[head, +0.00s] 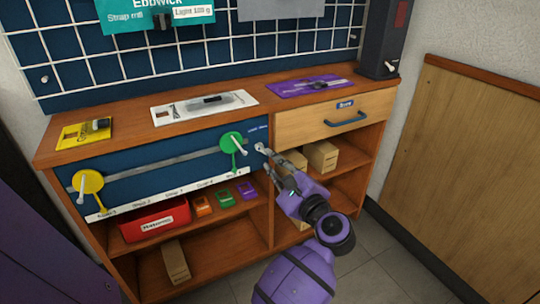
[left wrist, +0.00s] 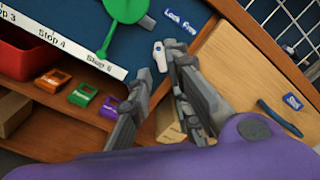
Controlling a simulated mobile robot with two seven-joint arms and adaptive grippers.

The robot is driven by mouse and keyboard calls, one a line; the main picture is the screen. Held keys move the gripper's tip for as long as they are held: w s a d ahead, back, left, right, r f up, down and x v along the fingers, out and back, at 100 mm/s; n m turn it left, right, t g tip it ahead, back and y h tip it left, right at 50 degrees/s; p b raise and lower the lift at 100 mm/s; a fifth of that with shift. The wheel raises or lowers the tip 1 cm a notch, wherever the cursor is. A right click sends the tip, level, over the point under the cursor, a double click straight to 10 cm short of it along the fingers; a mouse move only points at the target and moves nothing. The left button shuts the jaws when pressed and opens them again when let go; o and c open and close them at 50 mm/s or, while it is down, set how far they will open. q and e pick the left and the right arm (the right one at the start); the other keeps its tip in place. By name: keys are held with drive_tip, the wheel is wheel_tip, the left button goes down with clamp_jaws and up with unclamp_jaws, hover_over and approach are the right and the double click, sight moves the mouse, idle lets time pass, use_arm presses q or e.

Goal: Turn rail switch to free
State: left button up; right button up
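The rail switch (head: 261,148) is a small white lever at the right end of the blue rail panel (head: 115,185), just under a "Lock Free" label (left wrist: 180,22). In the left wrist view the switch (left wrist: 160,56) shows just beyond the fingertips, roughly in line with the gap between them. My left gripper (head: 274,164) is open and empty, just below and right of the switch. Its two grey fingers stand apart in the left wrist view (left wrist: 163,83). I cannot tell whether a finger touches the switch. My right gripper is not in view.
A green knob (head: 231,141) with a lever sits close left of the switch, and a yellow knob (head: 88,181) at the rail's far left. A wooden drawer (head: 330,112) with a blue handle (head: 345,119) is on the right. Shelves below hold a red bin (head: 153,222) and boxes (head: 320,156).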

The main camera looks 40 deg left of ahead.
sight(264, 152)
use_arm(q)
drive_tip(key=x, duration=0.5)
drive_tip(key=shift+w+a+b, duration=0.15)
drive_tip(key=shift+a+b, duration=0.1)
drive_tip(key=shift+b, duration=0.15)
clamp_jaws()
